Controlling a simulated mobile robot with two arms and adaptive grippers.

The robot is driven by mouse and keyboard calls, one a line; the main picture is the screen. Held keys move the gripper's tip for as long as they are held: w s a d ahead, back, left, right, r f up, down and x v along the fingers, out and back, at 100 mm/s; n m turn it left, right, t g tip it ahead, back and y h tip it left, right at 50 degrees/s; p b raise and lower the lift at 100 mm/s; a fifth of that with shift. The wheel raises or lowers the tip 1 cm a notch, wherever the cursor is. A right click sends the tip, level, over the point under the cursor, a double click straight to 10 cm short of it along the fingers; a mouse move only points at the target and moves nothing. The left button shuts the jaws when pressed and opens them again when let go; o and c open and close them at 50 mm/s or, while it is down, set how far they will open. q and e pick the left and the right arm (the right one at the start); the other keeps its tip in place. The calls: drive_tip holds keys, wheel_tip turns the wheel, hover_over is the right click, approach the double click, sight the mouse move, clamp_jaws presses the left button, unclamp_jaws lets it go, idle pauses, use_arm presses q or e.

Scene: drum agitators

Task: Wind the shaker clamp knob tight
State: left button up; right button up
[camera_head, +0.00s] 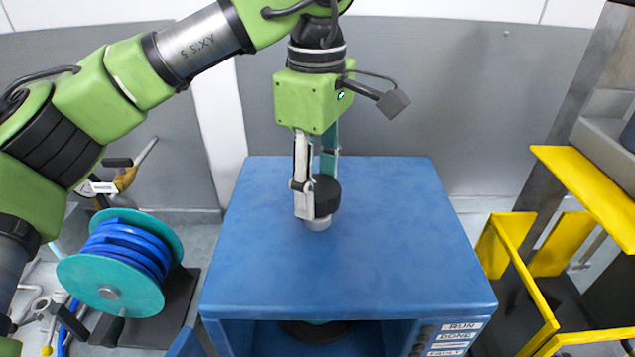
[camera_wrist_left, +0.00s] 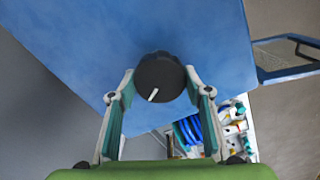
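The shaker clamp knob (camera_head: 326,195) is black and round. It stands on a short grey collar (camera_head: 318,224) on top of the blue shaker cabinet (camera_head: 390,230). In the left wrist view the knob (camera_wrist_left: 160,78) shows a white pointer line aimed down and slightly left. My left gripper (camera_head: 316,195) points down from above, with one finger on each side of the knob. In the left wrist view its fingertips (camera_wrist_left: 160,75) are close to the knob's sides; whether they press on it I cannot tell. My right gripper is not in view.
A teal reel with blue hose (camera_head: 125,255) stands on the floor at the left. Yellow frames (camera_head: 590,195) stand at the right. Status labels, including RUN (camera_head: 461,326), are on the cabinet front. The cabinet top around the knob is clear.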

sight(316, 186)
use_arm(q)
drive_tip(key=o, duration=0.3)
drive_tip(key=shift+a, duration=0.1)
drive_tip(key=shift+o, duration=0.2)
drive_tip(key=shift+r, duration=0.1)
wheel_tip(316, 186, up, 12)
idle(0.5)
